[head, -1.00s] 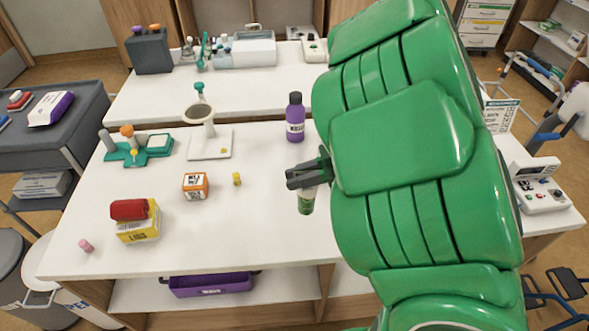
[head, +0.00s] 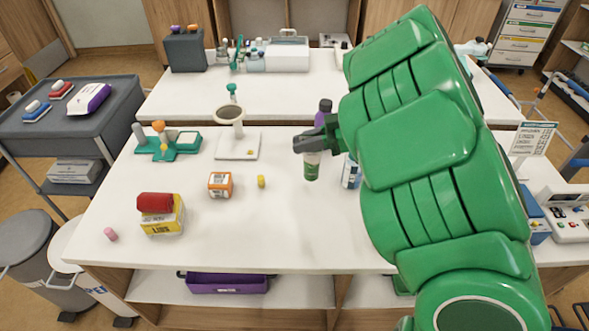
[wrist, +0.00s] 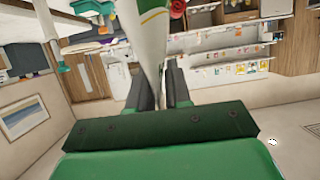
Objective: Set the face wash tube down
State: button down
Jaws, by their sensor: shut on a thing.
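The face wash tube (head: 311,167) is white above and green below, and hangs upright below the jaws in the head view. My gripper (head: 308,145) is shut on its upper end. The tube looks to be over or near the white table (head: 280,225); I cannot tell whether its lower end touches the top. In the wrist view the tube (wrist: 152,30) rises between the two fingers of my gripper (wrist: 160,90).
A purple bottle (head: 324,108) stands behind my gripper, and a white-and-blue container (head: 350,172) stands just right of the tube. An orange box (head: 220,185), a small yellow item (head: 261,181) and a yellow box (head: 163,222) are to the left. The front middle of the table is clear.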

jog(key=w+a+f, duration=0.2)
jog(key=w+f, duration=0.4)
jog(key=w, duration=0.1)
jog(key=w+a+f, duration=0.2)
jog(key=w+f, duration=0.4)
jog(key=w, duration=0.2)
jog(key=shift+w+a+f, duration=0.15)
jog(key=shift+a+f, duration=0.1)
jog(key=shift+f, duration=0.15)
dwell(0.7)
jog(key=c, duration=1.1)
grip_release()
jog(key=shift+f, duration=0.1)
jog(key=shift+o, duration=0.2)
